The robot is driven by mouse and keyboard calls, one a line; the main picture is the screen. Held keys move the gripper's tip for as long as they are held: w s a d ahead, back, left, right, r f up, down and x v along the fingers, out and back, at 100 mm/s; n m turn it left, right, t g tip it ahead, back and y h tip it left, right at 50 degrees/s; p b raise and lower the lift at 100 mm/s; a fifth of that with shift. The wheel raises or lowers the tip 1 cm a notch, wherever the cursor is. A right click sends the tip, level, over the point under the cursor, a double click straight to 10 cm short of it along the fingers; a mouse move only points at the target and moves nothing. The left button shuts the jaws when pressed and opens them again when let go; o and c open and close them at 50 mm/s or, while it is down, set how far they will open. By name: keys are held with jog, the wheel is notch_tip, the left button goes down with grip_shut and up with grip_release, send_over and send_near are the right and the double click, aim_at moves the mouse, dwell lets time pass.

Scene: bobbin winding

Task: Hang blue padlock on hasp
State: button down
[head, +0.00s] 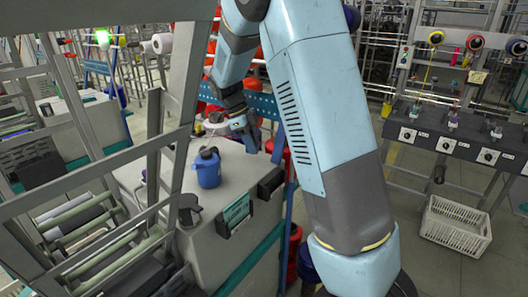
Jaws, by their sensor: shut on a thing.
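My gripper (246,131) is in the head view, above the far end of the grey machine top, at the end of my light-blue arm. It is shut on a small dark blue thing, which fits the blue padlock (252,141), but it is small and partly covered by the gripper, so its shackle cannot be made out. I cannot pick out the hasp for certain.
A blue jug-like container (208,169) with a dark top stands on the grey machine top (235,178), left of and nearer than my gripper. A grey metal frame (178,120) rises at left. A white crate (455,226) stands on the floor at right.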

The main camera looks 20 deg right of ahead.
aim_at(269, 161)
jog(key=shift+f, duration=0.55)
jog(key=s+d, duration=0.2)
jog(key=d, duration=0.1)
jog(key=shift+s+d+f, duration=0.2)
jog(key=shift+d+f, duration=0.05)
jog(key=shift+f, duration=0.15)
jog(key=shift+w+f, duration=0.15)
jog(key=shift+f, duration=0.1)
jog(key=shift+r, duration=0.1)
jog(key=c, duration=0.9)
grip_release()
